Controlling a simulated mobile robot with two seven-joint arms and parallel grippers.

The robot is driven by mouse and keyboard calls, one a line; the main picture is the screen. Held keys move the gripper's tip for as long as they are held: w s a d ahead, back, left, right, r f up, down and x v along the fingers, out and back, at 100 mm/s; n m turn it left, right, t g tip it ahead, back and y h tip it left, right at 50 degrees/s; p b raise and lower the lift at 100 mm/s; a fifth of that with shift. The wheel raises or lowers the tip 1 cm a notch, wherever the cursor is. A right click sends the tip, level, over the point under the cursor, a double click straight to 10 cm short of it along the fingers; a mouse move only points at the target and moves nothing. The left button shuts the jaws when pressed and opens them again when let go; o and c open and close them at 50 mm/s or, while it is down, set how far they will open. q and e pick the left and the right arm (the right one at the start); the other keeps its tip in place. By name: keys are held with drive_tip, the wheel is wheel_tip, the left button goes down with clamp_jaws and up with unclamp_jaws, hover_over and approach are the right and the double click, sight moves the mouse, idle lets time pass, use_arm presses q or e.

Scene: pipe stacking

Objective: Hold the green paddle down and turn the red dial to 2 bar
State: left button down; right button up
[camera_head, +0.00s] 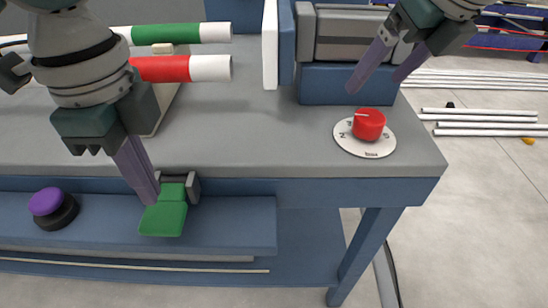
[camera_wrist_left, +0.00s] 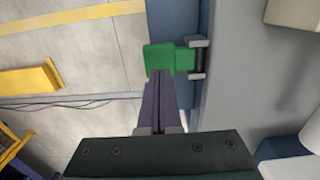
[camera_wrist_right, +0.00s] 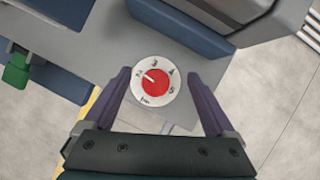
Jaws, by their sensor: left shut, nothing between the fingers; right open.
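The green paddle (camera_head: 165,217) sits in a grey bracket on the front of the blue bench; it also shows in the left wrist view (camera_wrist_left: 158,56). My left gripper (camera_head: 151,201) is shut and empty, its fingertips at the paddle; I cannot tell how far the paddle is pressed. The red dial (camera_head: 369,124) stands on a round white numbered plate (camera_head: 350,146) at the bench's right corner. In the right wrist view the dial's (camera_wrist_right: 156,84) white mark points upper left, towards what looks like 2. My right gripper (camera_wrist_right: 158,73) is open above the dial, fingers apart on either side.
A purple button (camera_head: 46,201) on a black base sits on the lower ledge, left of the paddle. Green-and-white and red-and-white pipes (camera_head: 160,69) lie at the back left. A grey and blue block (camera_head: 345,84) stands behind the dial. White pipes (camera_head: 480,115) lie on the floor at right.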

use_arm(q)
wheel_tip(320, 180, up, 8)
drive_tip(key=shift+r, duration=0.2)
idle(0.4)
